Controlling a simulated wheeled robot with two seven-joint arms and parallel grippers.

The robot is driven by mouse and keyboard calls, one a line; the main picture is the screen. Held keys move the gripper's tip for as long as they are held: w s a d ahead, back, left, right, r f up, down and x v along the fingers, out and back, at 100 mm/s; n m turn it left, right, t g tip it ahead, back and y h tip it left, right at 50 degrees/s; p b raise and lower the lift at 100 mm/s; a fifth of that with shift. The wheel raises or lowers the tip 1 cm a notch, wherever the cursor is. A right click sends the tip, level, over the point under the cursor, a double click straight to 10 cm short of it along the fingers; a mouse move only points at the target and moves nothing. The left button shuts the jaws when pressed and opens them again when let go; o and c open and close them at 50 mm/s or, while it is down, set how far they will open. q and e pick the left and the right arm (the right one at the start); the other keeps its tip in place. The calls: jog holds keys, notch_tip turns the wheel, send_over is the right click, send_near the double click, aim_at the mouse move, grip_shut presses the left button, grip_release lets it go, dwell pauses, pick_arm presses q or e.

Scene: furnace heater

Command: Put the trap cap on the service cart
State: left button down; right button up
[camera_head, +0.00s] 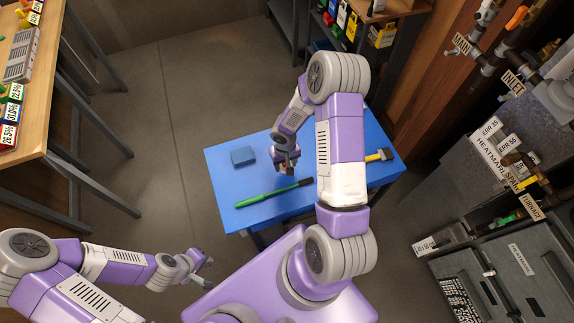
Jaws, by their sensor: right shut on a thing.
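The service cart (222,178) has a blue top and stands in front of me. My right gripper (287,166) is over the middle of the cart top, pointing down. It is shut on a small brownish thing, probably the trap cap (287,171), mostly hidden by the fingers. I cannot tell whether that thing touches the cart top. My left gripper (207,271) is low at the left, away from the cart, with its fingers apart and empty.
A wooden table (45,85) stands at the left. The furnace (510,265) and its pipes are at the right. Shelves (345,30) stand behind.

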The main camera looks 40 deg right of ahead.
jog(key=shift+w+f+b, duration=0.1)
jog(key=shift+f+b, duration=0.3)
jog(key=shift+f, duration=1.8)
jog(key=shift+f, duration=0.15)
jog(key=o, duration=1.2)
jog(key=shift+c, duration=0.2)
